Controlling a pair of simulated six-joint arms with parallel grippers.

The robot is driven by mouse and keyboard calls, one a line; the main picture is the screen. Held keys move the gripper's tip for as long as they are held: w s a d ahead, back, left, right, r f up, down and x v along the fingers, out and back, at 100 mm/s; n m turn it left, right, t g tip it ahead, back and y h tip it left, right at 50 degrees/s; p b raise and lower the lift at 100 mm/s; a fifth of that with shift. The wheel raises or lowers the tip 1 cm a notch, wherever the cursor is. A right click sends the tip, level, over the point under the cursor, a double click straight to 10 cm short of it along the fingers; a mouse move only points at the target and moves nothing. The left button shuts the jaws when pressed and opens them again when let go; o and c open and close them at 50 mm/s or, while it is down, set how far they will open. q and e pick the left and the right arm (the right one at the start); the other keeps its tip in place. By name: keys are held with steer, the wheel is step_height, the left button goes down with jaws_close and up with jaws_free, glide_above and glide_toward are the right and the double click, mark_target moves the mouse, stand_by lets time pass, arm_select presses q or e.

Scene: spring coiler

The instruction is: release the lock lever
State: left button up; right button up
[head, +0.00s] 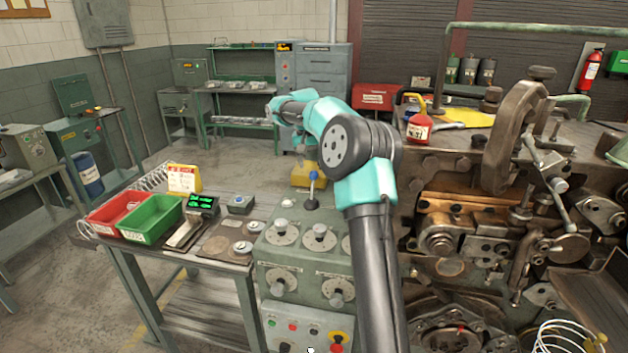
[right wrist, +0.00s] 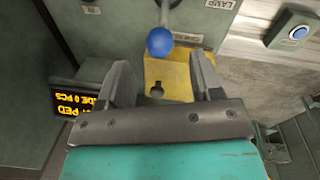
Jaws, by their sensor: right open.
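A lever with a blue ball knob (head: 313,175) stands on the green control box, its stem rising from a black round base; I take it as the lock lever. In the right wrist view the blue ball (right wrist: 160,42) lies centred between and slightly past the fingertips. My right gripper (right wrist: 160,64) is open, one finger on each side, and no contact with the ball shows. In the head view the right gripper (head: 303,150) points down near the knob, partly hidden by my wrist. My left gripper is not in view.
A yellow plate (right wrist: 168,78) with a keyhole-shaped mark lies behind the ball. The control box (head: 300,263) carries several dials. A red bin (head: 108,213) and green bin (head: 150,218) sit on the side table. The heavy coiler machine (head: 470,215) fills the right.

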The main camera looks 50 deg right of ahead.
mark_target(314, 179)
steer(key=f, duration=0.7)
steer(key=shift+s+d, duration=0.3)
jaws_close()
